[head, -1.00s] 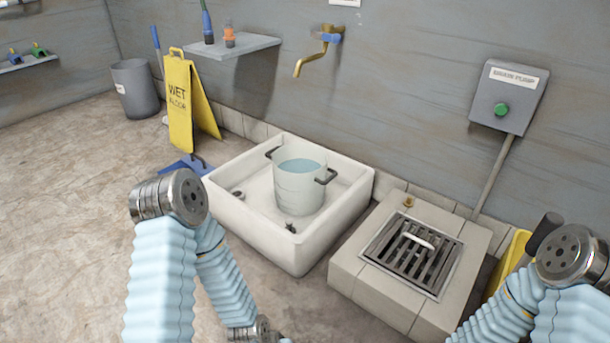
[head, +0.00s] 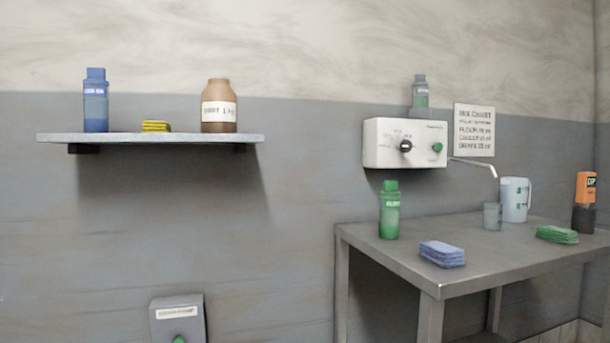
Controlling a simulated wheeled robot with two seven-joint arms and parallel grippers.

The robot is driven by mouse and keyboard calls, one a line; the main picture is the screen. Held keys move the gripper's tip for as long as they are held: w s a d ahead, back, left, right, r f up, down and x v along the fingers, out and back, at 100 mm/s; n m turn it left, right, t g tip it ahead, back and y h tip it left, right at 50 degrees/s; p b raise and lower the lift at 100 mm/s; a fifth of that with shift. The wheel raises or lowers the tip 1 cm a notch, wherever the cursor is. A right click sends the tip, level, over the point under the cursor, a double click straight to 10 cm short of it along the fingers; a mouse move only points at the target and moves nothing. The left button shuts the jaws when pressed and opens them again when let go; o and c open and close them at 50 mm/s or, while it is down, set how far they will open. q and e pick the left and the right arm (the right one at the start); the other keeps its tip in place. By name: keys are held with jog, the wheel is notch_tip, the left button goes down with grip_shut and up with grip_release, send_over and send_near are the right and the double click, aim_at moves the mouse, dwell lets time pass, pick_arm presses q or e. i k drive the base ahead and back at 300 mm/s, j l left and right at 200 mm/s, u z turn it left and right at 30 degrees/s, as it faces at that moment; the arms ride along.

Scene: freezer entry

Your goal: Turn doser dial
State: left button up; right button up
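The doser (head: 382,155) is a white box on the grey wall, right of centre in the head view. Its dial (head: 406,146) is a dark round knob on the front face, with small markings around it that are too small to read. A green button (head: 437,147) sits to the right of the dial. A thin spout (head: 476,164) reaches out from the box's right side. A bottle stands on or behind the box top. Neither of my grippers is in the head view now.
A metal table (head: 468,262) stands below the doser, holding a green bottle (head: 389,210), blue cloths (head: 442,254), a clear cup (head: 492,216), a white jug (head: 515,199) and green cloths (head: 557,235). A wall shelf (head: 150,138) and a grey button box (head: 178,320) are at left.

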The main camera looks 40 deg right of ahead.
aim_at(405, 146)
jog(key=z, duration=2.1)
